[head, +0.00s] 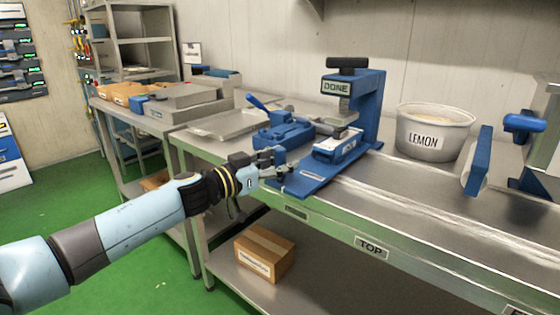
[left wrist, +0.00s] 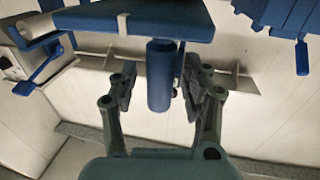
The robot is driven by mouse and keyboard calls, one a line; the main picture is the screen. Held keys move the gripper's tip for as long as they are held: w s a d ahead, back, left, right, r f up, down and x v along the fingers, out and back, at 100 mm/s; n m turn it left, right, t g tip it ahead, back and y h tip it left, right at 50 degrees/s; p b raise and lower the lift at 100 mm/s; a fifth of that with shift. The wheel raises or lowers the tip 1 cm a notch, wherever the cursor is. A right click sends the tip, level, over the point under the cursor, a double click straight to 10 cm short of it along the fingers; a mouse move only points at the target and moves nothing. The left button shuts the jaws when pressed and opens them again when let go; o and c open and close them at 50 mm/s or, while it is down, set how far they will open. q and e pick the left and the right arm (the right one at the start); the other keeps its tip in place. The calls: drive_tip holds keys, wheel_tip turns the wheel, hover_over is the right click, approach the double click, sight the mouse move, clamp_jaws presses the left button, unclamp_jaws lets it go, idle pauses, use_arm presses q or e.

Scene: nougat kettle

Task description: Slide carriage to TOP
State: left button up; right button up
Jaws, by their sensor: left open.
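A blue carriage plate (head: 312,181) with a small white label lies on the steel bench, in front of a blue press frame (head: 370,100) signed DONE. My left gripper (head: 277,163) is at the plate's left front side in the head view. In the left wrist view, a blue cylindrical handle (left wrist: 161,78) sticks out by the edge of a blue plate (left wrist: 130,20). My left gripper (left wrist: 163,95) is open, with a finger on each side of the handle and gaps visible. A TOP label (head: 371,247) is on the bench's front edge, right of the carriage. My right gripper is not in view.
A white LEMON tub (head: 433,131) stands behind, right of the press. Another blue fixture (head: 477,160) stands farther right. A blue lever device (head: 283,130) and a steel tray (head: 222,123) are at left. The bench front near the TOP label is clear.

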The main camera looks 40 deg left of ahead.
use_arm(q)
clamp_jaws()
drive_tip(key=shift+w+f, duration=0.1)
idle(0.5)
